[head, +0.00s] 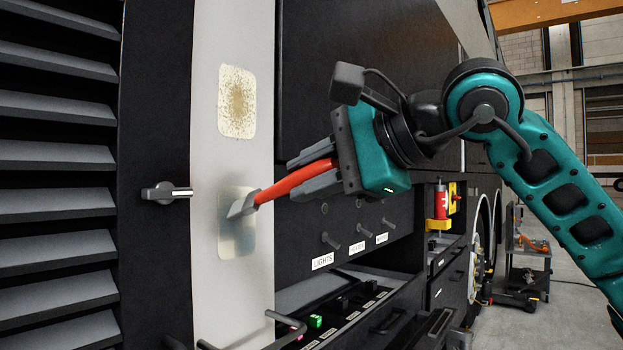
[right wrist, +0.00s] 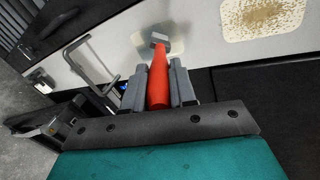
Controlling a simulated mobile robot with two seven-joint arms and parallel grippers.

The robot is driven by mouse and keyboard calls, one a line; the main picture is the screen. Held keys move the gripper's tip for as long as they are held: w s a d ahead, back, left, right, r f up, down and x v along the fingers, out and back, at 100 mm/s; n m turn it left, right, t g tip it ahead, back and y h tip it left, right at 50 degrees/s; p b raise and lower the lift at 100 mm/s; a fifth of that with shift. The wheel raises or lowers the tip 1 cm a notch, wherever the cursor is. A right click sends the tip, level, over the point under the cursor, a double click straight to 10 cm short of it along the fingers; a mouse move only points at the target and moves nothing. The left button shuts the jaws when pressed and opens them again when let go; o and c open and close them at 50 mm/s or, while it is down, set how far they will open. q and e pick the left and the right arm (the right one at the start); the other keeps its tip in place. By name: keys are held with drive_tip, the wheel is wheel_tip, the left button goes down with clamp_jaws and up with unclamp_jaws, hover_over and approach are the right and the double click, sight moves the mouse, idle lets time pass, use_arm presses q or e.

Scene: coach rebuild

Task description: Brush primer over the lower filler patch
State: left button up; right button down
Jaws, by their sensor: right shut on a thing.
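My right gripper (head: 316,177) is shut on the red handle of a brush (head: 290,182). The brush's grey head (head: 243,206) is at the lower filler patch (head: 236,241) on the pale upright panel. That patch looks greyish in part and cream toward its lower end. The upper filler patch (head: 237,101) is cream with a brown speckled middle. In the right wrist view the brush (right wrist: 158,80) points away from the gripper, its head over the lower patch (right wrist: 150,36). Whether the bristles touch the surface I cannot tell. My left gripper is not in view.
A dark knob (head: 166,193) juts out left of the patches, beside black louvres (head: 50,155). Below right are levers, labels and an open switch panel (head: 340,305). A cart (head: 528,262) stands on the floor behind.

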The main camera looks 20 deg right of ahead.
sight(336, 166)
drive_tip(key=shift+r+p, duration=1.5)
drive_tip(key=shift+r, duration=0.45)
drive_tip(key=shift+s+f, duration=0.1)
drive_tip(key=shift+s+d+b, duration=0.2)
drive_tip(key=shift+d+b, duration=0.05)
drive_tip(key=shift+b, duration=0.05)
drive_tip(key=shift+s+d+b, duration=0.4)
drive_tip(key=shift+s+d, duration=0.4)
drive_tip(key=shift+s, duration=0.25)
drive_tip(key=shift+s+d, duration=0.8)
drive_tip(key=shift+s, duration=0.25)
